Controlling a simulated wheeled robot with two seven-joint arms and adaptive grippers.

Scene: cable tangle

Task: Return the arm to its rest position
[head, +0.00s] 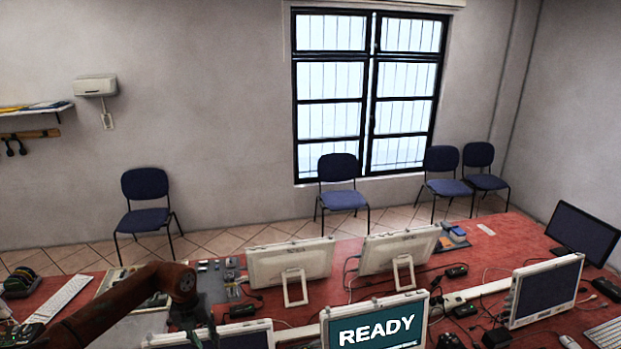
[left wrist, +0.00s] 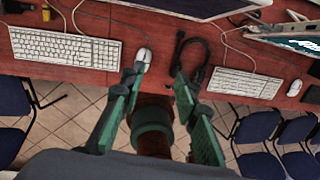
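My left arm (head: 105,305), dark reddish-brown, comes in from the lower left in the head view and reaches over the red table, bending down at a dark joint. Its gripper is not clearly visible there, as that part is dark and cut by the bottom edge. In the left wrist view my left gripper (left wrist: 158,80) shows two green fingers spread well apart. Nothing is held between them; a white mouse (left wrist: 143,55) and a dark coiled cable (left wrist: 192,60) lie on the table beyond the fingertips. My right gripper is in neither view.
The red table (head: 507,240) is crowded with monitors, including one reading READY (head: 375,325), plus cables and small adapters. A dark monitor (head: 582,232) stands at right. Keyboards (left wrist: 65,48) line the table's edge. Blue chairs (head: 145,195) stand by the wall, clear of the arm.

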